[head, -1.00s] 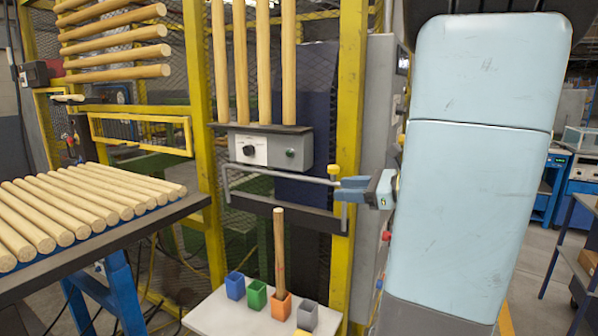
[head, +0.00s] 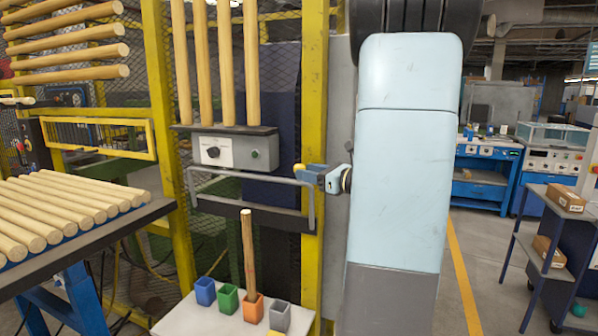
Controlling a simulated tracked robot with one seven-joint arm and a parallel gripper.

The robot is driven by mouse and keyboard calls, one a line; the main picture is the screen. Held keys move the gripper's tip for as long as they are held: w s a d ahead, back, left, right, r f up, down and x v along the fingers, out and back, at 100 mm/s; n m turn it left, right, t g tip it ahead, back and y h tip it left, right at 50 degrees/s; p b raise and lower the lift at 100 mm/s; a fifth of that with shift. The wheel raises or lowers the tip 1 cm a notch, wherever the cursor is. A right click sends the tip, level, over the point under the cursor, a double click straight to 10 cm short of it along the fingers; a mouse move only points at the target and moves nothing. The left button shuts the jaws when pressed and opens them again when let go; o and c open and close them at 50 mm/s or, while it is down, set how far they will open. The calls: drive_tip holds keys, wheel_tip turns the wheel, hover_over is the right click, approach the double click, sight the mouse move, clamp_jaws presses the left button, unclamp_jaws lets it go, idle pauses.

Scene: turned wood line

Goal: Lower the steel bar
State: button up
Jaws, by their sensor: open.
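The steel bar (head: 245,178) is a grey, bent bar with a long crosspiece and downturned ends. It spans the yellow frame below the control box, at about the middle of the picture. My gripper (head: 304,172) is at the bar's right end, its blue fingers pointing left, with a yellow piece at their tip. The fingers sit at or slightly above the crosspiece. The gripper is open. I cannot tell whether the fingers touch the bar or straddle it.
A control box (head: 228,150) with a black knob hangs above the bar, under upright wooden rods. A wooden rod (head: 249,250) stands in an orange cup (head: 253,307) below. A rod-covered table (head: 120,232) is at left. Open floor (head: 490,270) lies at right.

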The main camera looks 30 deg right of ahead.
drive_tip(key=shift+x, duration=1.9)
clamp_jaws()
